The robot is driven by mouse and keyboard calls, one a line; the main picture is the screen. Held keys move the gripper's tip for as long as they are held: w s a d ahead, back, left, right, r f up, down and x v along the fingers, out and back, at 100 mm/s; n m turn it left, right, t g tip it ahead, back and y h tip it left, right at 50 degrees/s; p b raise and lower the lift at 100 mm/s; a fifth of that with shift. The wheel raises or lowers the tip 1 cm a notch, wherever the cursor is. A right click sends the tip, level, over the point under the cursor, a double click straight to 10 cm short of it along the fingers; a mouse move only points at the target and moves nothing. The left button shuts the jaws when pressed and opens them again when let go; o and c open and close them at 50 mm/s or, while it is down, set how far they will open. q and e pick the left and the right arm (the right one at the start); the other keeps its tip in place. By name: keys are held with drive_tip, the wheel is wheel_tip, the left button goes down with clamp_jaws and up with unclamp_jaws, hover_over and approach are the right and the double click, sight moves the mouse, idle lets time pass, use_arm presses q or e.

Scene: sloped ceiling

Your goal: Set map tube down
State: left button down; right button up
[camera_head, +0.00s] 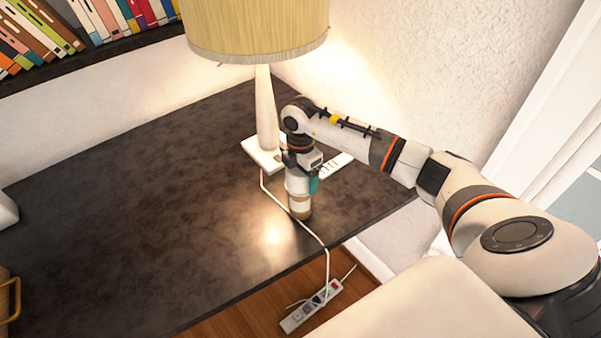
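The map tube (300,207) is a short pale cylinder with tan bands. It stands upright at the right part of the dark table, near its front edge, and its base appears to touch the tabletop. My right gripper (302,182) points down from above, with its fingers around the upper part of the tube. A teal finger part shows against the tube's right side. The gripper appears shut on the tube, and it hides the tube's top. My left gripper is not in view.
A lamp with a yellow shade (258,28) and white base (262,155) stands just behind the tube. Its white cord (316,238) runs close by the tube to a power strip (312,307) on the wooden floor.

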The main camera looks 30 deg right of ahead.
drive_tip(key=shift+o, duration=0.2)
drive_tip(key=shift+r, duration=0.15)
wheel_tip(320, 180, up, 11)
drive_tip(key=b, duration=0.3)
drive_tip(key=shift+r, duration=0.55)
